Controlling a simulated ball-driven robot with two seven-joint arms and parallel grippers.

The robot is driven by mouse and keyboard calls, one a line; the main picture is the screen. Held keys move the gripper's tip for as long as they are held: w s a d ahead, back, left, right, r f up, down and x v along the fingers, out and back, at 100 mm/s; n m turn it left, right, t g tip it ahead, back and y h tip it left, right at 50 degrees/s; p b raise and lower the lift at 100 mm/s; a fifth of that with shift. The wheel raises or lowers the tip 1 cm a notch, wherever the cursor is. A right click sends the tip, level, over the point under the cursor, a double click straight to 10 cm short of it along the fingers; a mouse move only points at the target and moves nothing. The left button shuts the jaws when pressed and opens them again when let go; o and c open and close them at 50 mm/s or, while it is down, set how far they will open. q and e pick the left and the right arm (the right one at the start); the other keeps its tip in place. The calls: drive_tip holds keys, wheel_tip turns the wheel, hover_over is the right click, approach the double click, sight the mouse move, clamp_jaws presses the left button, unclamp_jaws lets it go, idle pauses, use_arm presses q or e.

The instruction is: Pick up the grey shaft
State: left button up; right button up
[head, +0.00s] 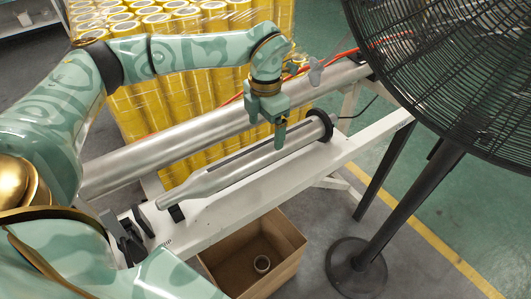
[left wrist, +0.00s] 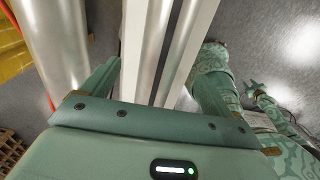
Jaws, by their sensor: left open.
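The grey shaft (head: 232,172) is a shiny metal cylinder with a narrowed near end and a black collar at its far end. It lies along a white beam. My left gripper (head: 280,138) is open at the shaft's far half, pointing down, close to the black collar. The head view does not show clearly whether its fingers touch the shaft. In the left wrist view, one finger (left wrist: 98,78) stands left of the shaft (left wrist: 152,40); the other finger is hard to make out.
A thicker metal roller (head: 190,140) runs parallel behind the shaft. Yellow tape rolls (head: 210,70) are stacked behind it. A large black fan (head: 460,70) stands at the right. An open cardboard box (head: 285,238) is below the white beam (head: 225,215).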

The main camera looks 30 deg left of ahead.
sight(265, 143)
use_arm(q)
drive_tip(key=f, duration=0.2)
drive_tip(key=f+b, duration=0.1)
drive_tip(key=f, duration=0.5)
drive_tip(key=shift+s, duration=0.25)
drive_tip(key=shift+r, duration=0.25)
drive_tip(key=c, duration=1.5)
drive_tip(key=shift+w, duration=0.1)
